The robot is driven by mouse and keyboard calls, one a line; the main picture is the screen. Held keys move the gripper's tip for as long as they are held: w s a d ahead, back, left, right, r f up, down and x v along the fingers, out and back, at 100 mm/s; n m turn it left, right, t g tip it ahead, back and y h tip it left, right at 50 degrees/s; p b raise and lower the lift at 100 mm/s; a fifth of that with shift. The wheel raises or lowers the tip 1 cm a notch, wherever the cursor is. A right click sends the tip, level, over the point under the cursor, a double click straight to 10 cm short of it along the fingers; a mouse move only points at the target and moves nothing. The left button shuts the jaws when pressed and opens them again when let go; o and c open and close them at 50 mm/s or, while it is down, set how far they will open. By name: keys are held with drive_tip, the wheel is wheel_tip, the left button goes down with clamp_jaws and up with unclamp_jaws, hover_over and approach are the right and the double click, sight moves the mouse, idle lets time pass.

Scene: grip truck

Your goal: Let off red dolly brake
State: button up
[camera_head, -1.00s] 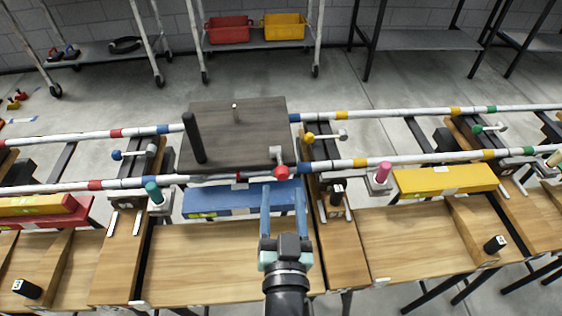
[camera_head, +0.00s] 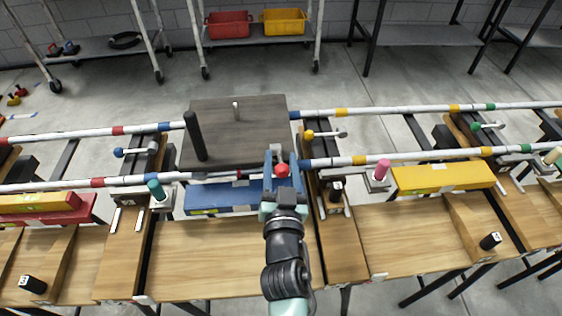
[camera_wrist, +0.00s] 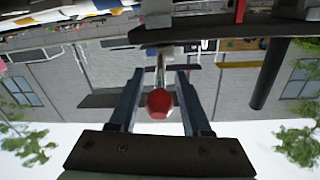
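The red brake knob (camera_head: 282,170) is at the front right corner of the dark grey dolly deck (camera_head: 235,125), which sits on the white rails. My gripper (camera_head: 281,155) is open at that corner, with its two blue fingers around the knob. In the wrist view the red knob (camera_wrist: 159,103), on a pale lever (camera_wrist: 161,68), lies between the fingers of my gripper (camera_wrist: 158,90), with a gap on each side. The dolly's wheels are hidden.
A black post (camera_head: 195,136) stands on the deck's left side. A blue box (camera_head: 215,197) lies below the front rail. A yellow-knobbed lever (camera_head: 325,134) and a pink knob (camera_head: 383,168) are to the right. The wooden bench (camera_head: 220,255) in front is bare.

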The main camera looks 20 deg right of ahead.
clamp_jaws()
idle(1.2)
